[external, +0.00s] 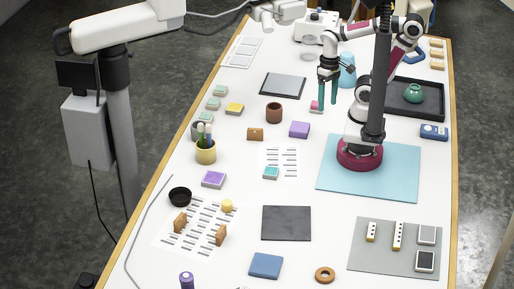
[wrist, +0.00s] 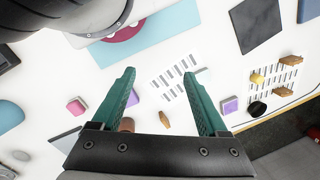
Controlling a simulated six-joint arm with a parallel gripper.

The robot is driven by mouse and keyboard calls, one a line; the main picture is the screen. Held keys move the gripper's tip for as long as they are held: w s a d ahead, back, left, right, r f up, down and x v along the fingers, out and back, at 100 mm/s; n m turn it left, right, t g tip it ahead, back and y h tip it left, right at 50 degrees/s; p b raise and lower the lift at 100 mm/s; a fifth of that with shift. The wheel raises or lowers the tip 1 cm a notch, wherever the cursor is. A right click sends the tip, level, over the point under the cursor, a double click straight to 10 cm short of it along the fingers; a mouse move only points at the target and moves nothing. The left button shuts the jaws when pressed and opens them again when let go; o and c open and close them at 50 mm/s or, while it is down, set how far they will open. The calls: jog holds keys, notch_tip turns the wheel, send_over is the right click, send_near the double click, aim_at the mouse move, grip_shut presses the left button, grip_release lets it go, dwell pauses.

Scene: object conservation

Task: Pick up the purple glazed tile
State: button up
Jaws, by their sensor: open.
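A small purple tile (external: 213,179) with a pale edge lies on the white table, left of a teal tile (external: 271,172). It also shows in the wrist view (wrist: 230,105), right of my right finger. A thicker purple block (external: 299,130) lies nearer the middle; in the wrist view it is partly hidden beside my left finger. My gripper (external: 328,101) has green fingers pointing down above the table, near a pink block (external: 316,105). In the wrist view the fingers (wrist: 159,73) are spread apart with nothing between them. My gripper is well apart from the purple tile.
A brown cup (external: 274,113) and a tan block (external: 255,134) lie nearer my gripper. A dark tray (external: 432,110) is at right. Bare table surrounds the purple tile.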

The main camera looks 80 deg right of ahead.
jog(key=shift+o, duration=1.4)
jog(key=w+d+f+n+g+h, duration=0.1)
jog(key=w+d+f+n+h, duration=0.2)
jog(key=w+d+n+h, duration=0.5)
jog(key=n+t+y, duration=0.6)
jog(key=n+t, duration=0.9)
jog(key=n, duration=1.8)
send_over(215, 178)
jog(key=s, duration=1.5)
notch_tip(215, 178, down, 14)
jog(key=shift+w+r, duration=0.1)
jog(key=x, duration=1)
jog(key=f+x, duration=0.1)
jog(key=x, duration=0.4)
jog(key=shift+c, duration=0.3)
